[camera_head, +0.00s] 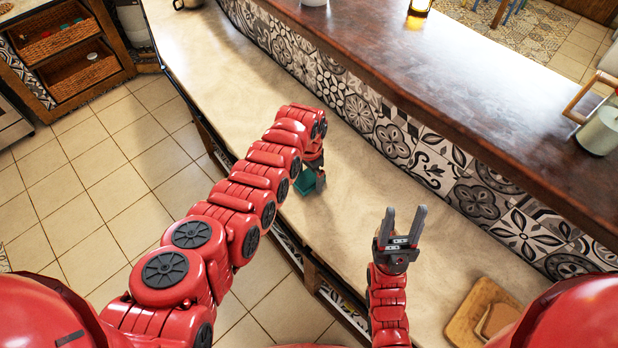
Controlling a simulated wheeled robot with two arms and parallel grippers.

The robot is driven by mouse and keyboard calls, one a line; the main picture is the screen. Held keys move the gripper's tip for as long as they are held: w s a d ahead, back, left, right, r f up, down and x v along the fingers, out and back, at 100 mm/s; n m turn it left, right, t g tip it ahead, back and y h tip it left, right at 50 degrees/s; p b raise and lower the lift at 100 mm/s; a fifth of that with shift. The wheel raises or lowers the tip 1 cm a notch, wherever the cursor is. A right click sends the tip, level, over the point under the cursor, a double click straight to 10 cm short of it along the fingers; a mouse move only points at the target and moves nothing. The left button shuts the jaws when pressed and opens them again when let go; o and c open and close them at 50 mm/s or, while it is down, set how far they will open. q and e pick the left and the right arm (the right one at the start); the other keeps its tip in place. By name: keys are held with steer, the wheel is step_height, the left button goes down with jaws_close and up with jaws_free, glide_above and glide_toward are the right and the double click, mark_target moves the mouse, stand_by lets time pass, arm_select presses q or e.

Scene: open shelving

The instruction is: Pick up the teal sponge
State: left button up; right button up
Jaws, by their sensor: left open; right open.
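The teal sponge (305,184) lies on the pale countertop near its front edge, partly hidden by my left arm and gripper. My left gripper (319,180) points down right at the sponge, close against its right side. Its fingers are mostly hidden by the wrist, and I cannot tell whether they touch the sponge. My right gripper (405,217) is open and empty over the counter, to the right of the sponge, with its two fingers pointing away from me.
A wooden board (466,325) with a brown item on it lies at the lower right. A tiled wall (395,140) rises behind the counter to a dark wooden ledge (450,75). A metal pot (187,4) stands at the far left end. The counter (225,70) between is clear.

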arm_select(q)
steer(key=shift+f, duration=0.1)
steer(key=c, duration=1.3)
steer(key=shift+o, duration=0.2)
